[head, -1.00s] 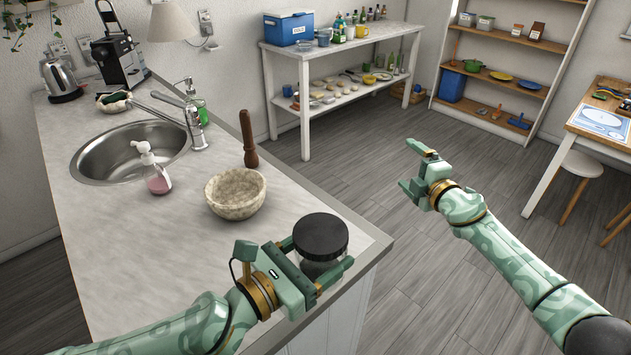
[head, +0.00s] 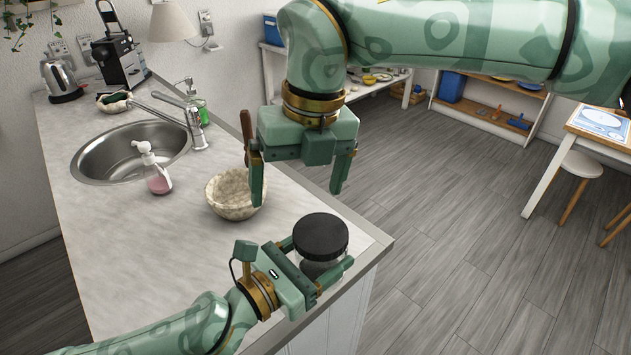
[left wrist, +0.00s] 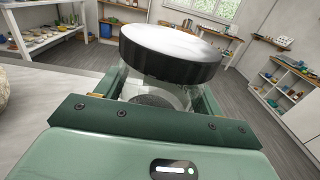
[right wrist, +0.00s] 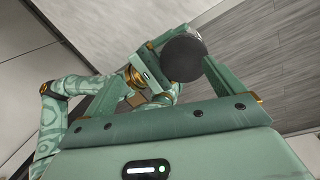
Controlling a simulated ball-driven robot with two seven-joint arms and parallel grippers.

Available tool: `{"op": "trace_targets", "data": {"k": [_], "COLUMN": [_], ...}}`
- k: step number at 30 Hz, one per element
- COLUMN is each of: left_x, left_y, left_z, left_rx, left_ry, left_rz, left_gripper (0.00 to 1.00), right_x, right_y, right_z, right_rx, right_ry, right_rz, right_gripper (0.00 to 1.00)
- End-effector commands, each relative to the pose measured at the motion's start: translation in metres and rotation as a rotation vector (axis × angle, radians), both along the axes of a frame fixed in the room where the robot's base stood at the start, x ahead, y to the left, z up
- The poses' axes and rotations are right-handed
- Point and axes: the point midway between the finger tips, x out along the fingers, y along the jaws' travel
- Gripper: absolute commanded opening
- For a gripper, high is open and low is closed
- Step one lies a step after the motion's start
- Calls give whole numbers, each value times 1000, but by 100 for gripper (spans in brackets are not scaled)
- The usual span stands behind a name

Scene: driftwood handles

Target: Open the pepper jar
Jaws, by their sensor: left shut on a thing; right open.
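The pepper jar is a clear glass jar with a wide black lid (head: 320,236), upright at the counter's near right corner in the head view. My left gripper (head: 320,272) is shut around its glass body, below the lid. In the left wrist view the lid (left wrist: 172,55) sits on the jar and the glass (left wrist: 160,92) is between the fingers. My right gripper (head: 298,185) is open and empty, fingers pointing down, above and behind the jar in the head view. In the right wrist view the round black lid (right wrist: 184,57) shows between its fingers, farther off.
A soap dispenser (head: 155,172) stands by the sink (head: 115,150). The counter edge is close to the jar's right.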

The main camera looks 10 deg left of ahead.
Motion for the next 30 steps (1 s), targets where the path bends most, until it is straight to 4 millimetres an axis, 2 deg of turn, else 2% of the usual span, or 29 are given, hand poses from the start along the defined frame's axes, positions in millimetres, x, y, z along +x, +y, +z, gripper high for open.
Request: {"op": "trace_targets", "data": {"k": [3,7,15,19,24,30], "left_x": [0,0,0,0,0,0], "left_y": [0,0,0,0,0,0], "left_z": [0,0,0,0,0,1], "left_rx": [-1,-1,-1,-1,-1,-1], "left_ry": [-1,-1,-1,-1,-1,-1], "left_rz": [0,0,0,0,0,0], "left_gripper": [22,22,22,22,22,22], "right_x": [-5,-7,-8,-7,-7,-7], "right_y": [-18,-24,-23,-23,-23,-23], "right_z": [2,-7,-53,-68,-76,-76], "right_rx": [-118,-157,-154,-153,-152,-151], "right_ry": [-25,-27,-24,-25,-28,-27], "right_rz": [-15,-21,-22,-23,-22,-22], "right_gripper": [94,94,94,94,94,94]}}
